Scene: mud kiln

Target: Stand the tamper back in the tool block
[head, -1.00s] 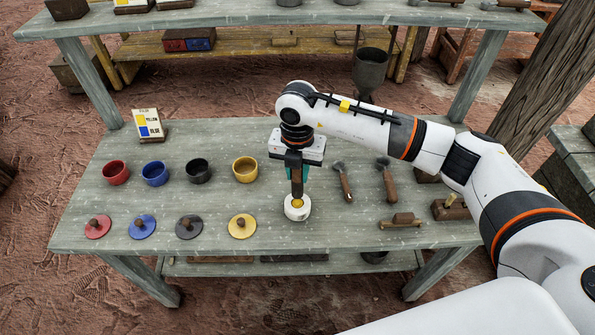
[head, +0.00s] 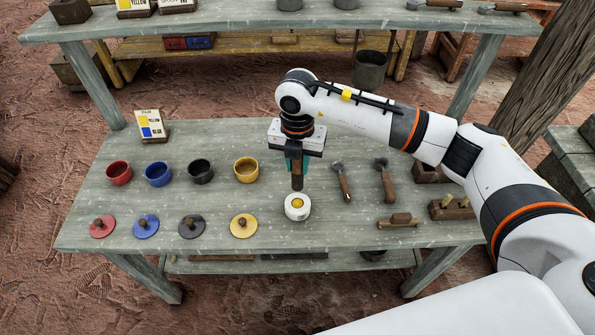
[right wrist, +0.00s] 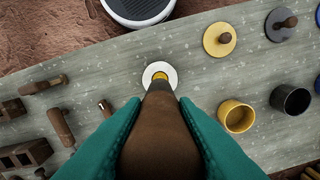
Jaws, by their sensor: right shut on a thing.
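My right gripper (head: 297,168) has teal fingers shut on the dark brown tamper (head: 297,182), which hangs upright. The tamper's lower end is just above a white round mould (head: 297,214) with a yellow filling, with a small gap between them. In the right wrist view the tamper (right wrist: 160,140) runs between both fingers toward the white mould (right wrist: 148,72). A brown block (head: 426,173), apparently the tool block, stands at the right of the table, partly hidden by my arm. Its dark openings show in the right wrist view (right wrist: 27,152). My left gripper is out of view.
Two dark-headed tools (head: 343,182) lie between the mould and the block. A small wooden tool (head: 399,221) and a second block with yellowish pegs (head: 452,213) are at the near right. Cups (head: 245,170) and knobbed lids (head: 243,225) fill the left.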

